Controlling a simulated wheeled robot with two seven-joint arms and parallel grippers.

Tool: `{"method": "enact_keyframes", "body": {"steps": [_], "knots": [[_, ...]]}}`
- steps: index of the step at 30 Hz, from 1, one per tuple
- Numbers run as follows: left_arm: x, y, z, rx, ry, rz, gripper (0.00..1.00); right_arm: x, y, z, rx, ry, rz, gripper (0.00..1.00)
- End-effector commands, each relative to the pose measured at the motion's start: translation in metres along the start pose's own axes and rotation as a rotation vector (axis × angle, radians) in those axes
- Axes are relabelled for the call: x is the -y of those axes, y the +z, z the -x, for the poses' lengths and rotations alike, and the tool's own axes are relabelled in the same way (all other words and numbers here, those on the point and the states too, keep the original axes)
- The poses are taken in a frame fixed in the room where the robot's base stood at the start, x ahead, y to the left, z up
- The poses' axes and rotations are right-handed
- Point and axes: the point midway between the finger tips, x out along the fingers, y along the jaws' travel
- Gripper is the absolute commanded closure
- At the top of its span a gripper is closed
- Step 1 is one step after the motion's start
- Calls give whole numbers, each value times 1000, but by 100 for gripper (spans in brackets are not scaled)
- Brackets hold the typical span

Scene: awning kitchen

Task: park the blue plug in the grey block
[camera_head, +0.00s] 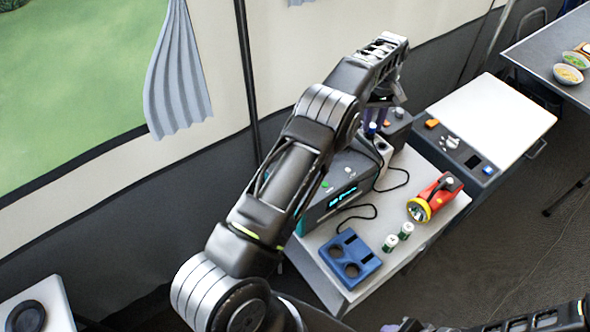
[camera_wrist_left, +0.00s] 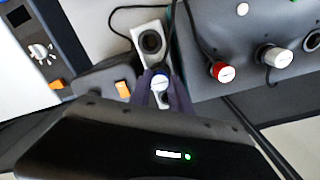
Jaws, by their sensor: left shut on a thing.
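The blue plug (camera_wrist_left: 160,82) is between the purple fingers of my left gripper (camera_wrist_left: 161,92), which is shut on it. In the head view the blue plug (camera_head: 372,127) shows as a small blue tip below the left gripper (camera_head: 376,118). The light grey block (camera_wrist_left: 151,24) has a round dark socket and lies just beyond the plug in the wrist view. In the head view the grey block (camera_head: 383,148) stands beside the teal-grey device. I cannot tell whether the plug touches the block. My right gripper (camera_head: 402,327) is partly cut off at the bottom edge.
The device (camera_head: 342,190) carries a red plug (camera_wrist_left: 222,72) and a white plug (camera_wrist_left: 275,55). A dark box with an orange switch (camera_wrist_left: 122,88) stands close by the gripper. A flashlight (camera_head: 433,198), two small jars and a blue holder (camera_head: 350,260) sit on the table, with loose black cables.

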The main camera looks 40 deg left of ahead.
Motion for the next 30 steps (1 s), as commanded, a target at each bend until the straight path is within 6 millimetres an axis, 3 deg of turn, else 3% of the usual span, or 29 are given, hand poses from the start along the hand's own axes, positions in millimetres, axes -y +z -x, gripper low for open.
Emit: {"method": "enact_keyframes", "body": {"steps": [26, 27, 30], "knots": [[0, 0, -7, 0, 0, 0, 100, -1, 0, -3, 0, 0, 0, 64], [0, 0, -7, 0, 0, 0, 76, -1, 0, -3, 0, 0, 0, 64], [0, 0, -7, 0, 0, 0, 68, -1, 0, -3, 0, 0, 0, 64]]}}
